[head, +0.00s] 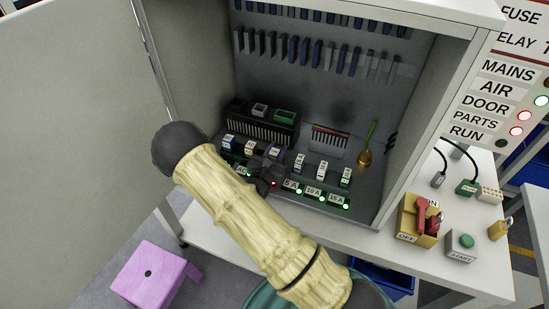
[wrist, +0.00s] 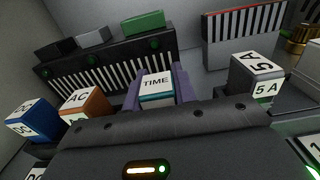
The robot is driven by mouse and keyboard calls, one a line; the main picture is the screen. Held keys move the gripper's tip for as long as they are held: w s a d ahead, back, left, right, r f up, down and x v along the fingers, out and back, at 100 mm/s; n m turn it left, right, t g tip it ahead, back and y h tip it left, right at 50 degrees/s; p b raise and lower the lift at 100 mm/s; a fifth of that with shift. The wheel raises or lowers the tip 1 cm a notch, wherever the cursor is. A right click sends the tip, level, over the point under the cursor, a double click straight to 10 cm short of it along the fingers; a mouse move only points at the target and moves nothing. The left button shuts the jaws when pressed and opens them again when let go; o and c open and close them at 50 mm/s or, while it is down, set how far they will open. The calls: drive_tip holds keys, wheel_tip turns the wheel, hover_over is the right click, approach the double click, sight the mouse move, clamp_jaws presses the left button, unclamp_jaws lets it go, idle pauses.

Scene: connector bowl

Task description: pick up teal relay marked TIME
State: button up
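The teal relay marked TIME (wrist: 157,89) sits in the middle of the wrist view, its white label facing up and a strip of teal below it. In the head view it is a small block (head: 274,152) in the cabinet, just beyond my gripper. My gripper (head: 262,178) is low among the relays. In the wrist view, purple-grey finger-like parts flank the relay on its left and right, very close to its sides. Contact is not clear. The dark gripper body hides the relay's lower part and base.
A blue DC relay (wrist: 30,122) and an orange AC relay (wrist: 84,103) stand left of it; a grey 5 A block (wrist: 257,75) stands right. A black slotted housing (wrist: 110,65) is behind. The cabinet's right wall (head: 412,125) bounds the space.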

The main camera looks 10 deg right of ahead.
drive_tip(key=shift+r, duration=0.1)
drive_tip(key=shift+c, duration=0.5)
wheel_tip(320, 180, up, 10)
drive_tip(key=shift+f, duration=0.1)
drive_tip(key=shift+a, duration=0.1)
idle(0.6)
